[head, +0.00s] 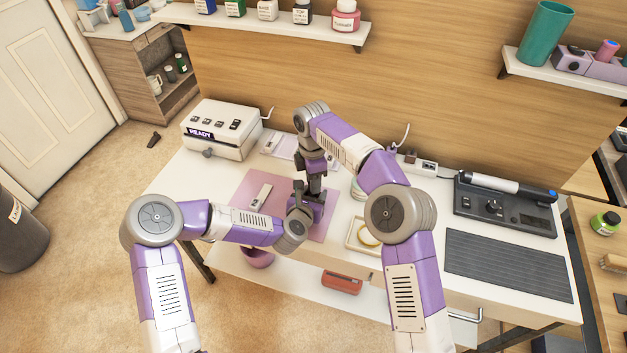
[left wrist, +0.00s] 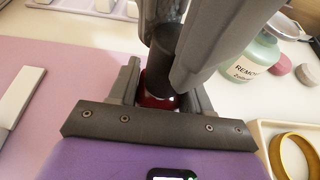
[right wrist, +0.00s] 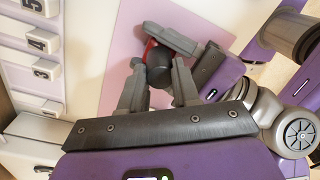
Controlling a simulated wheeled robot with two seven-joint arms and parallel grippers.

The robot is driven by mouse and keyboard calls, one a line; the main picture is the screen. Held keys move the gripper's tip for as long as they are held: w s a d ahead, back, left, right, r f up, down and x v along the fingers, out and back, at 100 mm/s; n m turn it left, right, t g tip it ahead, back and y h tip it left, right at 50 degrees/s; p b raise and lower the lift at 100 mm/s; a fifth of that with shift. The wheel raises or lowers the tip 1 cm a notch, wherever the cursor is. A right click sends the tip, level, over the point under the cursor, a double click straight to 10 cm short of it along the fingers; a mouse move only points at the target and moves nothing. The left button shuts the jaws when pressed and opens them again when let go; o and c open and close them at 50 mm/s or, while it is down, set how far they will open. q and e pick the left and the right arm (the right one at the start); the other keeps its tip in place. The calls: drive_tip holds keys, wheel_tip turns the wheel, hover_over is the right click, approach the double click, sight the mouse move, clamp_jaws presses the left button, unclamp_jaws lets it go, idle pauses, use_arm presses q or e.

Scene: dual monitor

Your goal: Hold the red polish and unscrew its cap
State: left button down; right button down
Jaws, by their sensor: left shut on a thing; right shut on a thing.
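The red polish (left wrist: 158,102) is a small red bottle with a tall black cap (left wrist: 165,66). In the left wrist view my left gripper (left wrist: 161,84) is shut around the red bottle, low down. My right gripper (right wrist: 160,76) is shut on the black cap from above. In the right wrist view the cap's round top (right wrist: 160,66) sits between the right fingers, with a bit of red bottle (right wrist: 149,50) beyond it. In the head view both grippers meet over the pink mat (head: 258,187) and hide the bottle. I cannot tell whether the cap has turned.
A pale bar (head: 261,196) lies on the mat. A remover jar (left wrist: 255,60) and a tray with a yellow ring (left wrist: 298,155) stand close by on the right. A white machine marked READY (head: 220,128) is at the back left; a dark ribbed mat (head: 508,264) lies right.

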drive_tip(key=shift+r, duration=0.1)
idle(0.3)
drive_tip(key=shift+r, duration=1.05)
drive_tip(key=shift+r, duration=1.95)
use_arm(q)
drive_tip(key=shift+c, duration=2.1)
unclamp_jaws()
drive_tip(key=p+v, duration=0.2)
drive_tip(key=v, duration=1)
use_arm(e)
wheel_tip(320, 180, up, 2)
drive_tip(key=shift+r, duration=0.25)
